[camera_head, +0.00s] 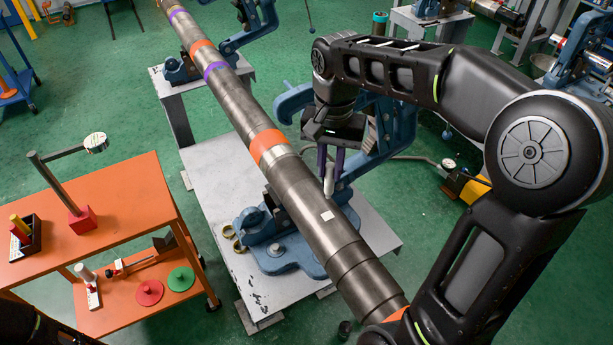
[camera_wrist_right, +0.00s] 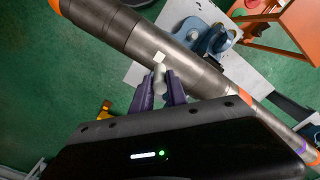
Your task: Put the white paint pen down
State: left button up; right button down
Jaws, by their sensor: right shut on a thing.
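The white paint pen (camera_head: 329,182) is upright in my right gripper (camera_head: 330,166), its lower part hanging below the purple fingers. In the right wrist view the pen (camera_wrist_right: 159,78) shows between the purple fingertips of the right gripper (camera_wrist_right: 160,92), close to a white square patch (camera_wrist_right: 159,57) on the pipe. I cannot tell whether the pen touches the pipe. My left gripper is not in view.
The pipe rests in blue vises (camera_head: 285,250) on grey stands (camera_head: 220,165). At left an orange cart (camera_head: 120,200) carries a dark holder (camera_head: 36,244) with a yellow cylinder, and a gauge stand (camera_head: 82,219). A red disc (camera_head: 149,292) and green disc (camera_head: 181,279) lie on its lower shelf.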

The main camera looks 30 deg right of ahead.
pick_arm(q)
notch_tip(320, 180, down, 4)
jog(key=b, duration=0.3)
jog(key=shift+b, duration=0.3)
pick_arm(e)
jog(key=w+a+f+n, duration=0.9)
jog(key=w+a+f, duration=0.1)
jog(key=a+f, duration=0.2)
jog(key=shift+w+f, duration=0.15)
jog(key=shift+f, duration=0.35)
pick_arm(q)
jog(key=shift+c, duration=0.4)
pick_arm(e)
jog(key=shift+a, duration=0.1)
